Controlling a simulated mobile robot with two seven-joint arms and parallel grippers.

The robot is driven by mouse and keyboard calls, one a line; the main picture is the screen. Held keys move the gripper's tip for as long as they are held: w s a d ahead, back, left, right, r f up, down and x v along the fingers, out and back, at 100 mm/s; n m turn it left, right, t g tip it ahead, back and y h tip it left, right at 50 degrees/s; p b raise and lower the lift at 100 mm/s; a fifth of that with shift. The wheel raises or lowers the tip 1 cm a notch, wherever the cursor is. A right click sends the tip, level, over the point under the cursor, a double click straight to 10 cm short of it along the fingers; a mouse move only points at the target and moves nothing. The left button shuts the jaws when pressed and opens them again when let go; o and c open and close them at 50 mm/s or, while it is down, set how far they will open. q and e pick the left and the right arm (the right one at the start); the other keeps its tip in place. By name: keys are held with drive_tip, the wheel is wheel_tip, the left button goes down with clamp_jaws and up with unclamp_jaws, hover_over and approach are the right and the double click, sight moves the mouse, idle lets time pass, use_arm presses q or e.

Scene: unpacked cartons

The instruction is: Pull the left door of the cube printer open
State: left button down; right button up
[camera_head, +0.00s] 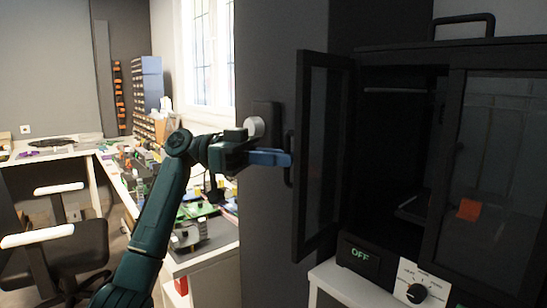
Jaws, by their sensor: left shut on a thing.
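The cube printer (450,62) is a black cabinet with glass-paned doors at the right of the head view. Its left door (322,165) stands swung open, showing the dark inside. A black bar handle (288,160) runs upright on this door's outer edge. My left gripper (284,158) is at the handle, with its blue fingers shut on it; the fingertips are partly hidden. The right door (495,175) is closed. My right gripper is not in view.
An OFF display (360,256) and a white dial panel (422,284) sit below the doors. A cluttered workbench (205,258) stands at the left, with a black office chair (75,250) before it. A dark wall section (265,215) is close behind my gripper.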

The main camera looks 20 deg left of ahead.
use_arm(q)
drive_tip(key=c, duration=2)
unclamp_jaws()
drive_tip(key=shift+w+d, duration=0.2)
drive_tip(key=o, duration=0.4)
drive_tip(key=shift+w+d, duration=0.3)
drive_tip(key=shift+d, duration=0.05)
drive_tip(key=shift+c, duration=0.2)
drive_tip(key=shift+o, duration=0.6)
drive_tip(key=shift+s+a, duration=0.1)
drive_tip(key=shift+a, duration=0.05)
drive_tip(key=shift+a, duration=0.1)
drive_tip(key=s+a, duration=0.1)
drive_tip(key=a, duration=1.2)
